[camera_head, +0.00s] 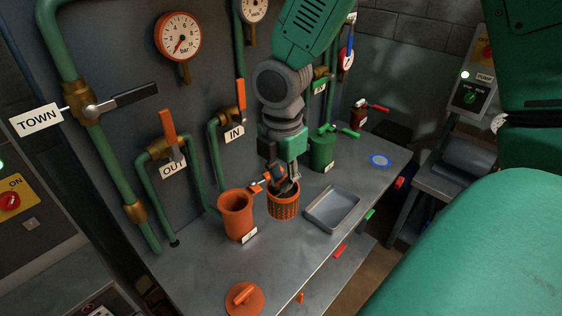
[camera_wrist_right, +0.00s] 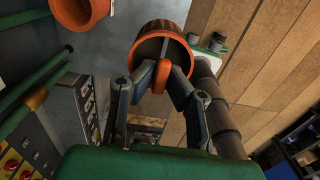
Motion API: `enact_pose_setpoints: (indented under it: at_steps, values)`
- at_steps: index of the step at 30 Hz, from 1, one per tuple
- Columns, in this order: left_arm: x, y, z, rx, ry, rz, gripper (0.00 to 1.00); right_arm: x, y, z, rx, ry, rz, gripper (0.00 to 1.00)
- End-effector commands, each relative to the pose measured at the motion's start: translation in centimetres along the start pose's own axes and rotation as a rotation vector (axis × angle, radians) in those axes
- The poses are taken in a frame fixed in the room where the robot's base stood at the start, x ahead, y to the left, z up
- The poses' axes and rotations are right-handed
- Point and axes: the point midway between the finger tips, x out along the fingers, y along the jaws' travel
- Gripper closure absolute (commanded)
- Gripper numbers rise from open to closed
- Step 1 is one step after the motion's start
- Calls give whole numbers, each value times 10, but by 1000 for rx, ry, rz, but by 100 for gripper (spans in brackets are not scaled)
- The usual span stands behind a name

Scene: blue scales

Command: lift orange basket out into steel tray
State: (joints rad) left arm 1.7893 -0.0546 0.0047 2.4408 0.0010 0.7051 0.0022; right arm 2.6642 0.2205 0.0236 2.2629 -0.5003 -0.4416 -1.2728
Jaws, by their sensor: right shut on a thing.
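The orange basket (camera_head: 284,205), with a perforated wall, is just right of the orange open pot (camera_head: 236,214) in the head view. My right gripper (camera_head: 281,180) reaches down from above and is shut at the basket's top. In the right wrist view the fingers (camera_wrist_right: 162,72) close on an orange grip piece in the mouth of the basket (camera_wrist_right: 155,32). I cannot tell how far its bottom is from the bench. The steel tray (camera_head: 318,217) is right of the basket, with its bare inside visible. My left gripper is not in view.
The orange lid (camera_head: 243,299) lies on the bench (camera_head: 200,268) at the front. A green pot (camera_head: 321,150) stands behind the tray. Green pipes and valves (camera_head: 168,146) line the wall at left. The bench's front edge runs below the tray.

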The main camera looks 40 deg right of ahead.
Motion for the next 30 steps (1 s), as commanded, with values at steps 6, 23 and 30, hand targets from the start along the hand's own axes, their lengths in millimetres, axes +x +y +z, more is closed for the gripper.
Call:
enact_pose_setpoints:
  at_steps: [6,23,30]
  values:
    - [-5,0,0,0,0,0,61,-11,1,0,0,1,3,100]
    - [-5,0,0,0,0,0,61,-30,0,0,1,1,1,100]
    - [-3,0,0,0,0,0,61,-27,0,-1,4,0,0,100]
